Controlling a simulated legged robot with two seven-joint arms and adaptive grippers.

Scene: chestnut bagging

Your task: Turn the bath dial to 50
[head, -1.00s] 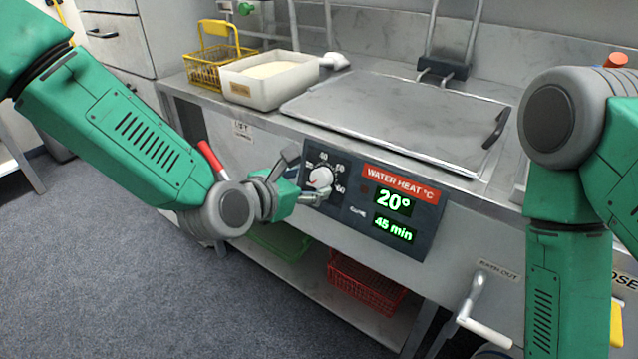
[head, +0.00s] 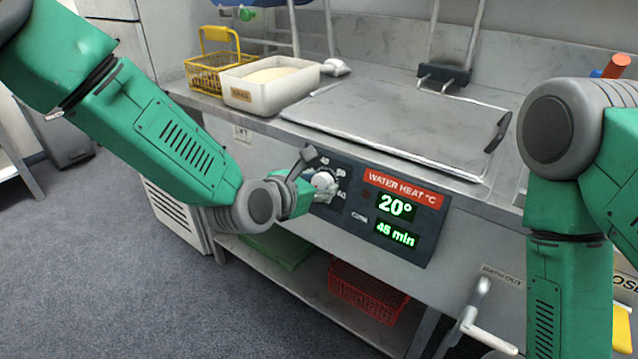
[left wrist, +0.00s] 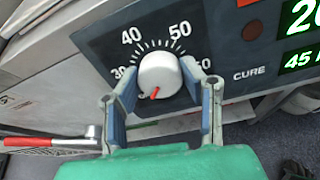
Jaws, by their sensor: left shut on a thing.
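The bath dial (head: 323,181) is a white round knob on a dark panel, with numbers around it. In the left wrist view the dial (left wrist: 160,70) has its red mark pointing down and slightly left, away from the 50 at upper right. The display (head: 396,206) reads 20°, with 45 min below it. My left gripper (head: 320,178) is at the dial. In the left wrist view its fingers (left wrist: 162,80) stand on either side of the knob, shut on it. My right gripper is out of the picture; only its arm shows at the right.
The panel sits on the front of a metal bath with a flat grey lid (head: 410,125). A white tub (head: 268,97) and yellow basket (head: 204,80) stand at the back left. A red-ended lever (left wrist: 93,131) is near my left gripper. A red basket (head: 368,292) is below.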

